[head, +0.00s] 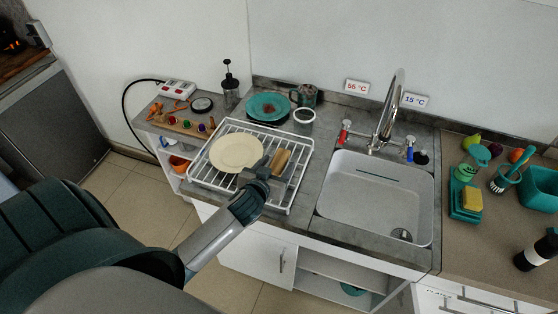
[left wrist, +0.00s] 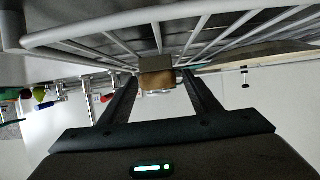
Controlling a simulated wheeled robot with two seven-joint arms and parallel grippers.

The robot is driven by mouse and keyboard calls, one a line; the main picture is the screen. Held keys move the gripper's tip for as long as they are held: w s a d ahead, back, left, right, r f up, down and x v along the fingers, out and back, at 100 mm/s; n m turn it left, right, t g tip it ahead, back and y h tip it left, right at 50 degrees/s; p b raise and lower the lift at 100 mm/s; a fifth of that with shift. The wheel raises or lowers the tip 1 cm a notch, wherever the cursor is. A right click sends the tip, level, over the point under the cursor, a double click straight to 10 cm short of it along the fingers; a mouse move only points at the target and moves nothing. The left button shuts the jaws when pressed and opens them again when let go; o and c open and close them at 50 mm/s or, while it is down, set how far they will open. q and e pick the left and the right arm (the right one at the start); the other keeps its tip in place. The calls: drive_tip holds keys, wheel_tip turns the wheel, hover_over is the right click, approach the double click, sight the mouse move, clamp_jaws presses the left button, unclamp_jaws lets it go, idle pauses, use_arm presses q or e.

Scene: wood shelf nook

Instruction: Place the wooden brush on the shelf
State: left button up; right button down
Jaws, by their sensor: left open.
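The wooden brush (head: 281,160) is a small brown block in the right part of the white wire dish rack (head: 299,182), beside a cream plate (head: 236,152). My left gripper (head: 268,172) is at the rack, just left of and close to the brush. In the left wrist view the brush (left wrist: 157,78) appears between the two spread fingers of my left gripper (left wrist: 160,92), below the rack wires (left wrist: 95,32) in the picture. The jaws are open; whether a finger touches the brush I cannot tell. My right gripper is not in view.
An open shelf (head: 335,268) under the sink (head: 375,195) holds a teal item. Another open shelf unit stands left of the rack, with an orange bowl (head: 179,164).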

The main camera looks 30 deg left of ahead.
use_arm(q)
drive_tip(key=shift+x, duration=1.1)
drive_tip(key=c, duration=1.3)
drive_tip(key=shift+o, duration=0.2)
drive_tip(key=shift+r, duration=0.15)
